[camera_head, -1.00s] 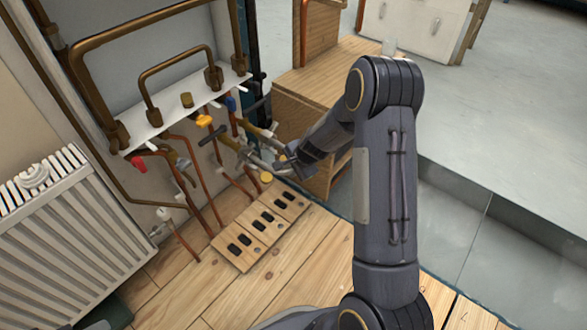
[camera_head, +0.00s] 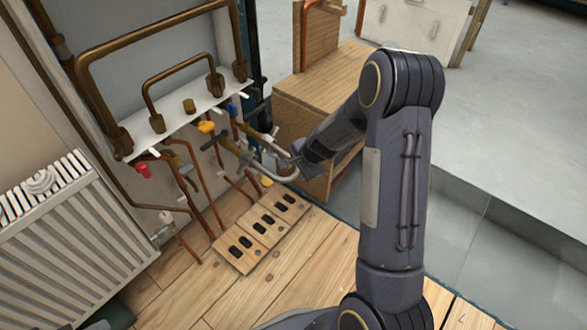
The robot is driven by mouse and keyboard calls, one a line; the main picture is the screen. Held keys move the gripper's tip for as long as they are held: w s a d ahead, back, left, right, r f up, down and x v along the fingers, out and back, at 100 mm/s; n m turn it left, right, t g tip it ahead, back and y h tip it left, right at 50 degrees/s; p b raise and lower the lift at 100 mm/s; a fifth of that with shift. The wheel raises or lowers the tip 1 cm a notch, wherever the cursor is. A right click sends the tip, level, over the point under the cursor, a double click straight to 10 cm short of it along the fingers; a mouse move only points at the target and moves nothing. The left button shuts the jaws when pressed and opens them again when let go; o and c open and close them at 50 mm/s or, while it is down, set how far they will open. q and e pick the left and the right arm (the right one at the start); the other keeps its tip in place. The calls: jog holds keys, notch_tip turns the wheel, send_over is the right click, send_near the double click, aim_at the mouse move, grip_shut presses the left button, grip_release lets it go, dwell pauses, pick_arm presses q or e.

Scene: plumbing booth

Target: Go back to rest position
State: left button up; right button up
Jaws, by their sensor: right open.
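My right arm comes up from the bottom and bends over at the elbow to the left. Its right gripper (camera_head: 288,158) is small in the view, in front of the pipework and left of the wooden cabinet. It is open, with a curved silvery pipe piece (camera_head: 274,171) close by its jaws; whether they touch I cannot tell. The white pipe rail (camera_head: 171,118) carries copper pipes and valves, with yellow (camera_head: 206,127), blue (camera_head: 232,109) and red (camera_head: 143,170) handles or caps. My left gripper is not in view.
A wooden cabinet (camera_head: 330,85) stands behind my right forearm. A white radiator (camera_head: 75,230) is at the left. Wooden plates with dark slots (camera_head: 240,250) lie on the wooden floor (camera_head: 290,285). The grey floor (camera_head: 520,130) at the right is clear.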

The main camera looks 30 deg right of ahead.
jog(key=s+a+r+n+y, duration=0.1)
jog(key=s+a+r+n, duration=0.1)
jog(key=s+r, duration=0.3)
jog(key=s+a+r+n+t+y, duration=0.1)
jog(key=s+a+r+n, duration=0.25)
jog(key=r, duration=0.45)
jog(key=s+a+r+n+y, duration=0.1)
jog(key=s+a+r+n, duration=0.1)
jog(key=s+r, duration=0.35)
jog(key=s+a+r+n, duration=0.15)
jog(key=s+n, duration=0.25)
jog(key=s, duration=0.4)
jog(key=s+a+r+n, duration=0.1)
jog(key=s+a+n, duration=0.15)
jog(key=s, duration=0.55)
notch_tip(320, 180, up, 32)
jog(key=p, duration=3.2)
jog(key=shift+w+d+r+n+g+p, duration=0.15)
jog(key=shift+w+d+n+g+p, duration=0.15)
jog(key=shift+n+g+p, duration=0.1)
